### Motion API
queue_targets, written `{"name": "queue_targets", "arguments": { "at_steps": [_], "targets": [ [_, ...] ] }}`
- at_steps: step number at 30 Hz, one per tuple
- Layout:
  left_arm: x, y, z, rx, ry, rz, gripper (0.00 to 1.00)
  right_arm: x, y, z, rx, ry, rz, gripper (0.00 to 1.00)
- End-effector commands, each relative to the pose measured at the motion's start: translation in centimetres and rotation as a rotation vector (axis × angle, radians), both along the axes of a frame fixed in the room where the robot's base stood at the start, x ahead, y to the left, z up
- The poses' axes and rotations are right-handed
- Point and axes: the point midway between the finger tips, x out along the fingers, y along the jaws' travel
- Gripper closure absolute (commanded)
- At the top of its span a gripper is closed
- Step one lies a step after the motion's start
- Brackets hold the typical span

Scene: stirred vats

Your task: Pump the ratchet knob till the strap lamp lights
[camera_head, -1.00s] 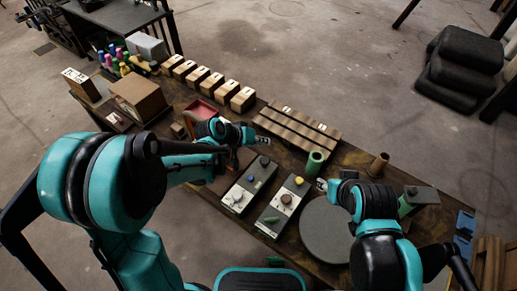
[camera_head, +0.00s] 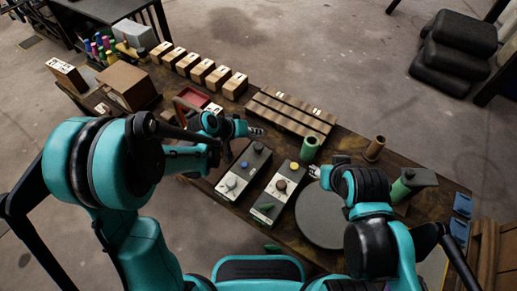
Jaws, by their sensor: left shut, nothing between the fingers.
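Two grey control boxes lie side by side on the dark wooden bench. The left box (camera_head: 229,197) carries a pale round knob (camera_head: 231,183), a blue button (camera_head: 244,164) and a black knob (camera_head: 258,147) at its far end. I cannot tell which part is the ratchet knob or the strap lamp. My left gripper (camera_head: 256,131) is shut and empty, just beyond the black knob. My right gripper (camera_head: 313,171) is right of the yellow cap; its fingers are too small to read.
A grey round disc (camera_head: 321,221) lies right of the boxes. A green cylinder (camera_head: 310,148) and a brown cup (camera_head: 375,147) stand behind. A slatted wooden rack (camera_head: 290,112), several wooden blocks and a red tray (camera_head: 192,97) fill the far side.

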Motion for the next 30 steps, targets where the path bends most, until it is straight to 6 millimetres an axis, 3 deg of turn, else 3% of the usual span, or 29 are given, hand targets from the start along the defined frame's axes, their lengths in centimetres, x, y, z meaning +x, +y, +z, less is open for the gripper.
{"name": "queue_targets", "arguments": {
  "at_steps": [3, 9, 30],
  "targets": [
    [0.0, 0.0, -2.3, 0.0, 0.0, 0.0, 1.0, 0.0, 0.0, -1.9, 0.0, 0.0, 0.0, 0.6],
    [0.0, 0.0, -4.5, 0.0, 0.0, 0.0, 1.0, 0.0, 0.0, -3.8, 0.0, 0.0, 0.0, 0.6],
    [0.0, 0.0, -4.7, 0.0, 0.0, 0.0, 1.0, 0.0, 0.0, -3.9, 0.0, 0.0, 0.0, 0.6]
  ]
}}
